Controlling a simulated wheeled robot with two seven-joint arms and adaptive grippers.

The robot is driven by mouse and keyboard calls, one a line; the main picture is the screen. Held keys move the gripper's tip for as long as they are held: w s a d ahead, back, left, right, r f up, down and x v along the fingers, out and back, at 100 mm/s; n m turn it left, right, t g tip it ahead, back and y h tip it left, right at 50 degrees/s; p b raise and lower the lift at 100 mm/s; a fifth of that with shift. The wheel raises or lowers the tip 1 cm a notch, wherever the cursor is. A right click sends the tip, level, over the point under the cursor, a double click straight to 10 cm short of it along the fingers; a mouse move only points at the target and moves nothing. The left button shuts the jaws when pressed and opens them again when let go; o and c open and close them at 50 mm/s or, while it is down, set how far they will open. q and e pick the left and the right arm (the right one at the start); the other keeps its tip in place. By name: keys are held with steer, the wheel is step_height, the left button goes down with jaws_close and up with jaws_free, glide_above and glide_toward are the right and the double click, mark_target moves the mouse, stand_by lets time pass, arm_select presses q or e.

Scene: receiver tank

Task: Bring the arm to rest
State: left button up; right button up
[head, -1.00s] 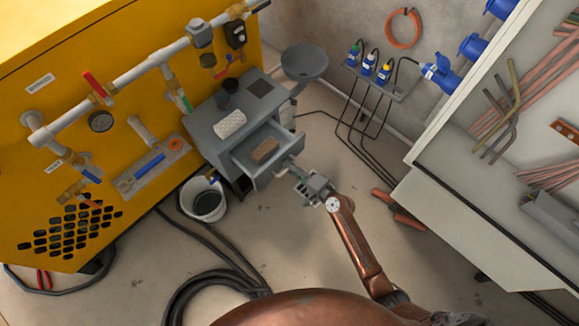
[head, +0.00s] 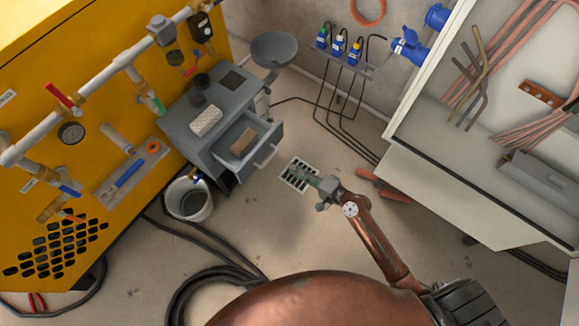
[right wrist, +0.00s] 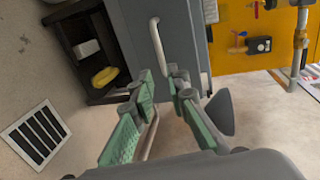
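My right gripper (head: 306,176) is at the end of the copper-coloured arm, above the floor grate in the head view. Its green fingers are apart and empty in the right wrist view (right wrist: 163,80). The drawer (head: 262,152) of the grey cabinet (head: 214,120) stands open, with a brown block (head: 243,141) inside. The drawer's handle (head: 266,157) is apart from the gripper in the head view. A pale handle (right wrist: 157,46) shows beyond the fingertips in the right wrist view. My left gripper is not in view.
A floor grate (head: 299,174) lies below the right gripper. A white open-fronted case (head: 440,175) is on the right. Red-handled tools (head: 383,185) and black hoses (head: 215,278) lie on the floor. Bare floor surrounds the grate.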

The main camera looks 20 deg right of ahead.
steer(key=shift+s, duration=0.1)
stand_by(0.5)
